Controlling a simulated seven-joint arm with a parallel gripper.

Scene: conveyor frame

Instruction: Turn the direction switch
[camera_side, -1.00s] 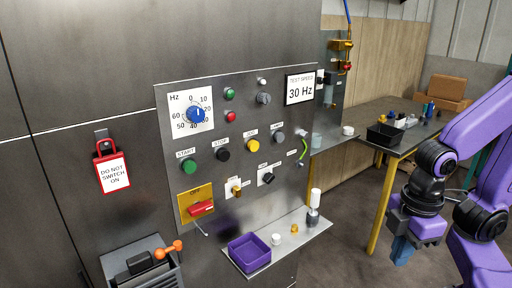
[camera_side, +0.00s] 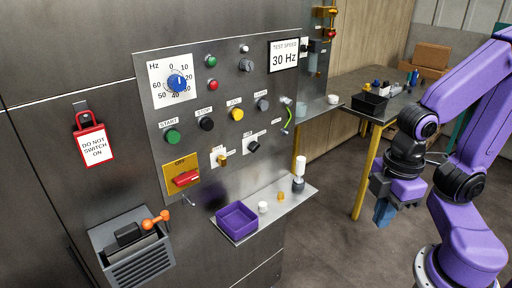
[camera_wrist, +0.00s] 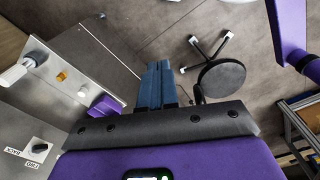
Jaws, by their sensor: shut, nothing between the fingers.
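The direction switch (camera_side: 253,146) is a black rotary knob on a white plate, low on the right part of the grey panel (camera_side: 205,138). In the wrist view the same knob (camera_wrist: 39,146) shows at the lower left, with labels that seem to read FWD and BACK. My gripper (camera_side: 383,214) hangs well to the right of the panel, in front of the workbench, pointing down and apart from everything. Its blue fingers (camera_wrist: 158,84) are together and empty in the wrist view. The knob's exact pointer angle is too small to tell.
A shelf (camera_side: 275,208) juts out below the switch, with a purple bin (camera_side: 237,218) and a white-topped bottle (camera_side: 299,174). Other buttons, a blue dial (camera_side: 177,83) and a red handle (camera_side: 186,178) surround the switch. A stool (camera_wrist: 221,77) stands on the floor. Space before the panel looks clear.

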